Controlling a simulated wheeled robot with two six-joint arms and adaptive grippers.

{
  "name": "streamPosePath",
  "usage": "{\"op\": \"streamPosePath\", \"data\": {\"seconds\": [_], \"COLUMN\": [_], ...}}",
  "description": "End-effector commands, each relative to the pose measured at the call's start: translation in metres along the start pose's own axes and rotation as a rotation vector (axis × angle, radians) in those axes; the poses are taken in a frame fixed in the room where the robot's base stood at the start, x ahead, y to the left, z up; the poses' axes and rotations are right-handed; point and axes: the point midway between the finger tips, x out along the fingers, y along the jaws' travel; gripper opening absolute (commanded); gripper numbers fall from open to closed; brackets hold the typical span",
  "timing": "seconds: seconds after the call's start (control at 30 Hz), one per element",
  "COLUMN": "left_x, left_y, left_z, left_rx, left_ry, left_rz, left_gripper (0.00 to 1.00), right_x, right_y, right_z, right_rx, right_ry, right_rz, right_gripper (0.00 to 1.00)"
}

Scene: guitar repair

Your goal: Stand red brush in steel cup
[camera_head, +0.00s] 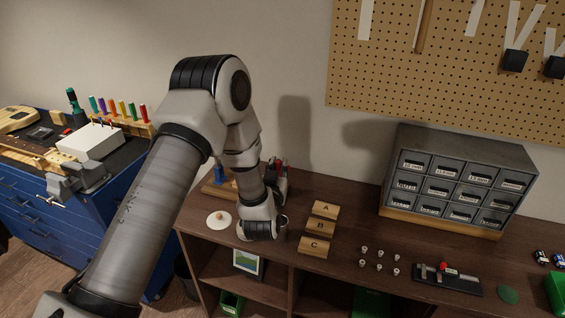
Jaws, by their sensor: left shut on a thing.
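My left gripper (277,172) is at the back of the brown bench, partly hidden by my own wrist. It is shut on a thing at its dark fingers. A small bit of red shows there, which looks like the red brush (279,164); most of it is hidden. A dark grey cylinder, probably the steel cup (282,226), shows just right of my wrist and is partly covered by it. I cannot see into it. My right gripper is not in view.
A wooden rack (212,188) with blue items stands left of my wrist, behind a white disc (219,220). Wooden blocks A, B and C (320,227), several small knobs (380,258) and a drawer cabinet (458,180) stand to the right. A pegboard (450,70) hangs behind.

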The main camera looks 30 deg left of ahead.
Motion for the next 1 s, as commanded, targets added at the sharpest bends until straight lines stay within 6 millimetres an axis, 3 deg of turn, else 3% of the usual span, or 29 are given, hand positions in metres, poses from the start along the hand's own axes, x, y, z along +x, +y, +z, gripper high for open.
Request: {"op": "streamPosePath", "data": {"seconds": [1.0], "left_x": [-0.001], "left_y": [0.001], "left_z": [0.101], "left_rx": [0.000], "left_ry": [0.001], "left_rz": [0.002], "left_gripper": [0.00], "right_x": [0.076], "right_y": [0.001], "right_z": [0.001], "right_rx": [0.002], "right_ry": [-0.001], "right_rz": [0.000], "right_gripper": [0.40]}}
